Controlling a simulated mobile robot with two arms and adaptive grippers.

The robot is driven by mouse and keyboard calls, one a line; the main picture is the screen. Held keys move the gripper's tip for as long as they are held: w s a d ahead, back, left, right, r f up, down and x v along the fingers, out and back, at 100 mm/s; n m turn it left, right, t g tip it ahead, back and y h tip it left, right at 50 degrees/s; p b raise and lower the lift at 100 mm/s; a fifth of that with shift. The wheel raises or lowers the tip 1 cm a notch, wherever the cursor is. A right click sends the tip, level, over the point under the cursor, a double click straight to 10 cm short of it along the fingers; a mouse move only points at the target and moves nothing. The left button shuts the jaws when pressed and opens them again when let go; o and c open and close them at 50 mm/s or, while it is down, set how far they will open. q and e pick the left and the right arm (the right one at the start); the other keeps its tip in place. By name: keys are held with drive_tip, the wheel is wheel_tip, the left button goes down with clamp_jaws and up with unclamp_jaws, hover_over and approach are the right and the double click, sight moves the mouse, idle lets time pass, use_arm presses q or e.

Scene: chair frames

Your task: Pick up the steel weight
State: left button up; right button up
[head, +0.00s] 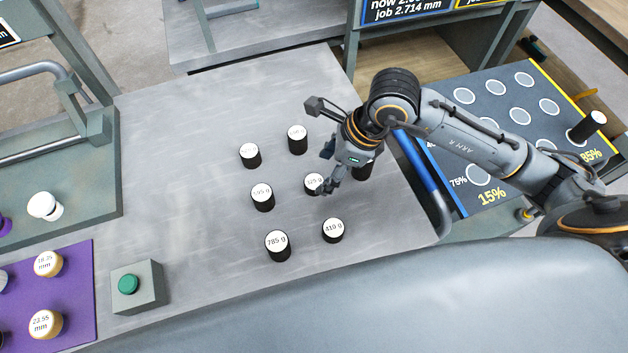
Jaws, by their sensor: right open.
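Several black cylinders with white labelled tops stand upright on the grey metal table (180,150). I read the 785 g weight (277,246), the 410 g weight (333,231) and what looks like a 595 g weight (262,198). Two more stand behind, a left one (250,155) and a right one (297,139). I cannot tell which is the steel weight. My right gripper (327,184) is open, pointing down beside a weight that seems to read 325 g (313,184), partly covering it. Another weight (363,170) is partly hidden behind the gripper. My left gripper is not in view.
A dark board (515,150) with round white spots and one black cylinder (588,126) lies right, past a blue handle (421,170). A green button box (137,287) and purple mat (75,275) are at left. The table's left-middle is clear.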

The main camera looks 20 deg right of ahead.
sight(315, 182)
drive_tip(key=shift+p+x, duration=0.65)
drive_tip(key=shift+x, duration=2.05)
drive_tip(key=shift+r, duration=0.1)
clamp_jaws()
